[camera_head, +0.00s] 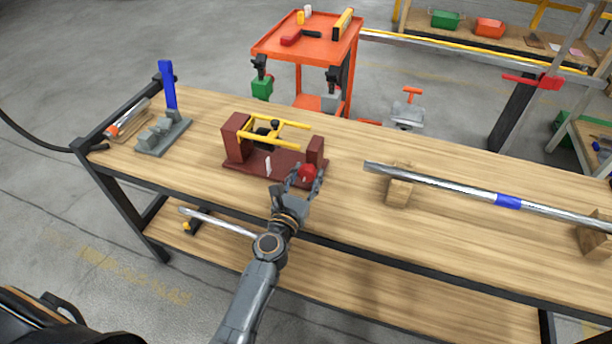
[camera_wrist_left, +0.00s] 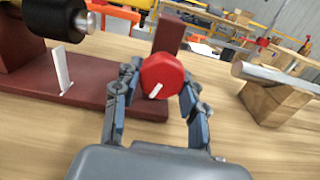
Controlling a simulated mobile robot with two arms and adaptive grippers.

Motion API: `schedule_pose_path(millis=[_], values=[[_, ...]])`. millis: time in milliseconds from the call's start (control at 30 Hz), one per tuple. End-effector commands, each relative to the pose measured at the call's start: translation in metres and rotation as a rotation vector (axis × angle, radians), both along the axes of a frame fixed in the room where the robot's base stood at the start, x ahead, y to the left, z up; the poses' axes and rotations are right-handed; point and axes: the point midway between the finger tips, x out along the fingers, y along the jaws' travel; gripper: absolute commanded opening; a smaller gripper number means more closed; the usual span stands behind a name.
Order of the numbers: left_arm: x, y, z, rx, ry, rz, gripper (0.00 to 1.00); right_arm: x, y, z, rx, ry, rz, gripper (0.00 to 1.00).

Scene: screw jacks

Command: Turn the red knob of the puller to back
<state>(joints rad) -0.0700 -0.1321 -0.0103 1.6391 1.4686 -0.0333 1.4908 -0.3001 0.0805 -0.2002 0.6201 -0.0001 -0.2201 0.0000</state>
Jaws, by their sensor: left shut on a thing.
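The puller is a dark red stand (camera_head: 236,138) with a yellow frame (camera_head: 270,134) on the wooden bench. Its red knob (camera_head: 306,172) sits at the right end, by the right upright; in the left wrist view the knob (camera_wrist_left: 162,74) shows a white mark pointing to the lower left. My left gripper (camera_head: 304,178) is shut on the red knob, one finger on each side, in the left wrist view too (camera_wrist_left: 160,88). A white upright marker (camera_head: 268,166) stands on the puller's base; it also shows in the left wrist view (camera_wrist_left: 62,70). My right gripper is not in view.
A metal rod with a blue band (camera_head: 508,201) lies on wooden blocks (camera_head: 400,186) to the right. A grey fixture with a blue lever (camera_head: 168,86) stands at the left. An orange cart (camera_head: 300,52) stands behind the bench. The bench front middle is clear.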

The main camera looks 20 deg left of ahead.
Motion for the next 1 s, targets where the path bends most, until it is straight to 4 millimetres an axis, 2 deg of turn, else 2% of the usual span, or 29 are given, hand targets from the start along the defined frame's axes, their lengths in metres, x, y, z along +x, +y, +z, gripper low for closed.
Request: schedule_pose_path(millis=[300, 733, 767, 800, 867, 1000], values=[[-0.0005, -0.0011, -0.0014, -0.080, 0.005, -0.001, 0.10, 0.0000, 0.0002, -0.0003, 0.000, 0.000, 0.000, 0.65], [-0.0004, -0.0010, -0.0013, -0.086, 0.005, -0.001, 0.10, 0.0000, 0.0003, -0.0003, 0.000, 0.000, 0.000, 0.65], [-0.0004, -0.0010, -0.0013, -0.086, 0.005, -0.001, 0.46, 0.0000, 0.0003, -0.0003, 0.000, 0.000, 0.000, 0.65], [-0.0004, -0.0010, -0.0012, -0.086, 0.005, -0.001, 0.54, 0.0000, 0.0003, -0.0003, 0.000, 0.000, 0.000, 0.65], [-0.0003, -0.0009, -0.0010, -0.086, 0.005, -0.001, 0.65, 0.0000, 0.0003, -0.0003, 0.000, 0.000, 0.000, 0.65], [-0.0002, -0.0008, -0.0006, -0.085, 0.004, 0.000, 0.65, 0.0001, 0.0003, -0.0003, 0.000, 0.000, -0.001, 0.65]])
